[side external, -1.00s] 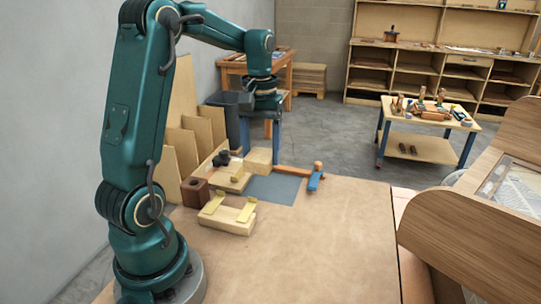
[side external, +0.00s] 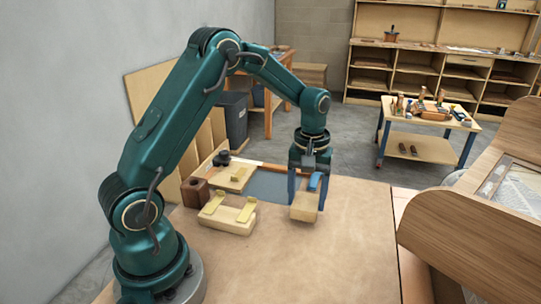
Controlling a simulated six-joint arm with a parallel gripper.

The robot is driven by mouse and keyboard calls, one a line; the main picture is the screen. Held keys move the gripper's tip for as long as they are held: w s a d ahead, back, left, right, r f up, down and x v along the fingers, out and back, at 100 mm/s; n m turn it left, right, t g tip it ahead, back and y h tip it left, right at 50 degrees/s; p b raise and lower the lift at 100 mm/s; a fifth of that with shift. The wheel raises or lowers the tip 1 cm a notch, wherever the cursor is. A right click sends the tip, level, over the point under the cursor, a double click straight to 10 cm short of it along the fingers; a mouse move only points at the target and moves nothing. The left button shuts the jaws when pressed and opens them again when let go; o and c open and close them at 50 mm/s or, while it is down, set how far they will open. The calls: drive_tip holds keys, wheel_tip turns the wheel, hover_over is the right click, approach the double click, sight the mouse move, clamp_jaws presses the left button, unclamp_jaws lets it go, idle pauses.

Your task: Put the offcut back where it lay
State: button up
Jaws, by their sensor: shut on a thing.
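My gripper (side external: 305,193) points down over the bench with its two blue fingers on either side of a pale wooden block (side external: 305,208), which I take to be the offcut. It is shut on this block. The block is near the front right of a grey mat (side external: 268,186). I cannot tell whether its underside touches the bench top (side external: 330,255).
The bench front is clear.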

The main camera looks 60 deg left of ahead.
sight(306, 200)
drive_tip(key=shift+f, duration=1)
drive_tip(key=shift+f, duration=0.1)
drive_tip(key=o, duration=1.4)
wheel_tip(306, 200, up, 11)
drive_tip(key=s+d+r+m+t, duration=0.3)
drive_tip(key=s+d+r+m, duration=0.15)
drive_tip(key=s+r, duration=0.2)
drive_tip(key=s+d+f+m+t, duration=0.2)
drive_tip(key=s+d+f+m, duration=0.1)
drive_tip(key=s, duration=0.6)
drive_tip(key=shift+s+d+m+t, duration=0.35)
drive_tip(key=shift+d+m, duration=0.1)
drive_tip(key=shift+m, duration=0.3)
